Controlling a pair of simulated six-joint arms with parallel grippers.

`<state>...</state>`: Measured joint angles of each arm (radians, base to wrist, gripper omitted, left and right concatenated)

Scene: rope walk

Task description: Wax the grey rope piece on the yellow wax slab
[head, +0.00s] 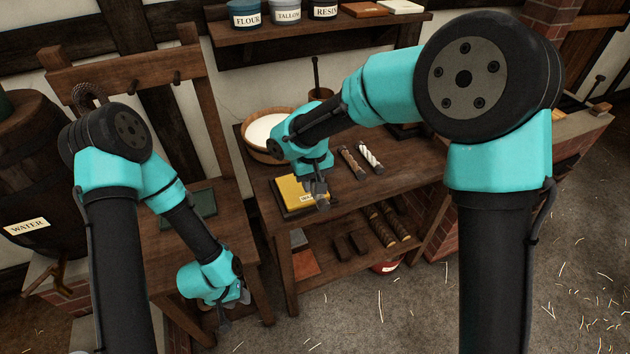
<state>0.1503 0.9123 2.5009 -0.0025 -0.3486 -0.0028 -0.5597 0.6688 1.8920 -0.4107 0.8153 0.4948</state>
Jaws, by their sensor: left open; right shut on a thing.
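The yellow wax slab (291,191) lies in a dark tray near the front left of the wooden bench. My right gripper (319,194) points down at the slab's right edge, shut on a small greyish piece (323,204) that appears to be the grey rope piece. The jaws hide most of it, and I cannot tell whether it touches the wax. My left gripper (222,323) hangs low at the left, open, below the bench top and away from the slab; its fingers are partly hidden.
A brown rope piece (351,161) and a white rope piece (370,158) lie on the bench right of the slab. A wooden tub of white stuff (266,131) stands behind. A water barrel (30,170) stands at left.

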